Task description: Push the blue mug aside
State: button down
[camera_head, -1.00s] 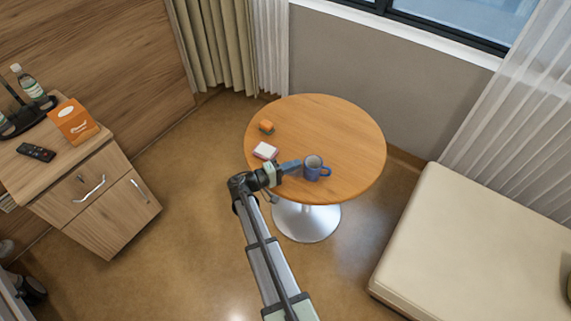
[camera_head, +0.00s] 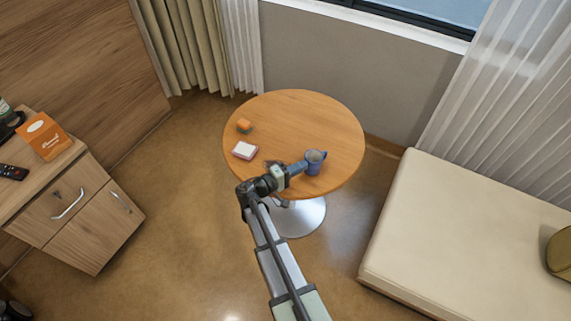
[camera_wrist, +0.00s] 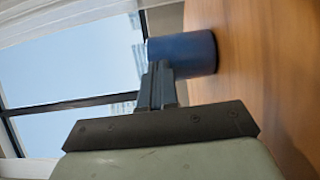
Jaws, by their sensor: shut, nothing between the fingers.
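The blue mug (camera_head: 314,164) stands upright on the round wooden table (camera_head: 335,120), right of the table's middle and towards its near side. Its handle points right in the head view. My gripper (camera_head: 302,166) is shut and empty, with its fingertips at the mug's left side. In the wrist view, the closed fingers (camera_wrist: 158,82) reach up to the blue mug wall (camera_wrist: 190,52) and cover part of it. The fingertips look in contact with the mug, but the exact contact point is hidden.
A small white-topped book or box (camera_head: 244,150) and an orange-and-green block (camera_head: 244,126) lie on the table's left side. Bare tabletop lies beyond the mug. A bedside cabinet (camera_head: 75,205) stands left and a cream bed or couch (camera_head: 460,225) right.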

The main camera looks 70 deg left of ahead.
dwell(0.4)
jog(key=shift+s+a, duration=0.25)
jog(key=shift+s, duration=0.05)
jog(key=s, duration=0.1)
jog(key=s+a, duration=0.1)
jog(key=s, duration=0.1)
jog(key=shift+s+a, duration=0.2)
jog(key=shift+s, duration=0.1)
jog(key=v, duration=0.9)
jog(key=shift+d, duration=0.15)
jog(key=c, duration=1.8)
grip_release()
jog(key=shift+c, duration=0.2)
